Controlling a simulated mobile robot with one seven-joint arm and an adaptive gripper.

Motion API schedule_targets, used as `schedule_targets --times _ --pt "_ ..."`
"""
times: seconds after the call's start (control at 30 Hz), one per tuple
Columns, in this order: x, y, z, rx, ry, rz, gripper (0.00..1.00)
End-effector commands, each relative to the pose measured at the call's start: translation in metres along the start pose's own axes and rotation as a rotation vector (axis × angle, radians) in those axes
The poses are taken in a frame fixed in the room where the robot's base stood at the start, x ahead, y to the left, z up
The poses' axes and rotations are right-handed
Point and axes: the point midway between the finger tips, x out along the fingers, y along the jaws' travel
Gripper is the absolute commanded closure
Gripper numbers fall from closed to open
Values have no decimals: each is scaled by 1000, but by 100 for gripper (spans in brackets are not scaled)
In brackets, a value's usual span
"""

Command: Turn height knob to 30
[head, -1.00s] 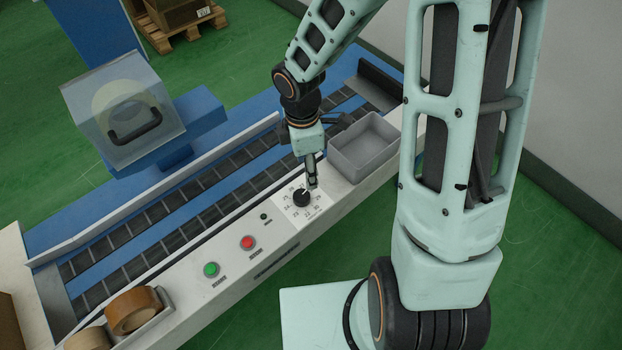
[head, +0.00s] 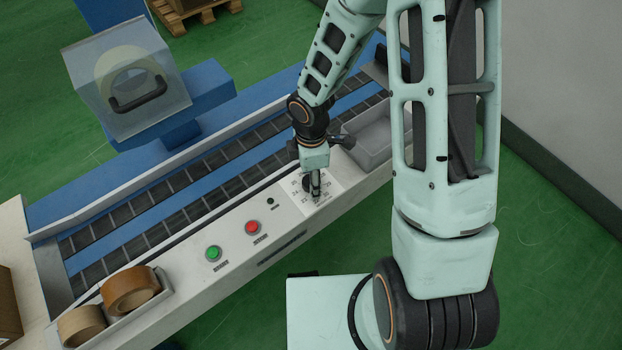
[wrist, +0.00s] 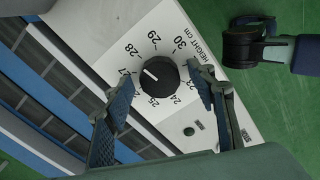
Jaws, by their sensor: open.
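The black height knob (wrist: 160,77) sits on a white dial plate (wrist: 205,18) marked "HEIGHT cm". Its white pointer line faces roughly toward 27; the 30 lies up and to the right of the knob in the wrist view. My gripper (wrist: 161,84) is open, with one finger on each side of the knob; whether either finger touches it I cannot tell. In the head view my gripper (head: 316,196) points down at the dial and hides most of the knob (head: 306,185).
A red button (head: 252,227) and a green button (head: 213,253) are on the panel left of the dial. A grey bin (head: 368,142) stands to the right. Tape rolls (head: 131,291) sit at the panel's left end. The conveyor (head: 190,205) runs behind.

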Motion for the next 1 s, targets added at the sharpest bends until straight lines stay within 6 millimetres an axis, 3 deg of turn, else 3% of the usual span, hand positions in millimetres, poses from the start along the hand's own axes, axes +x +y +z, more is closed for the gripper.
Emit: schedule_targets --times 0.2,0.57,1.0 --pt "0 0 0 0 0 0 50" --pt "0 0 0 0 0 0 89" --pt "0 0 0 100 -1 0 90"
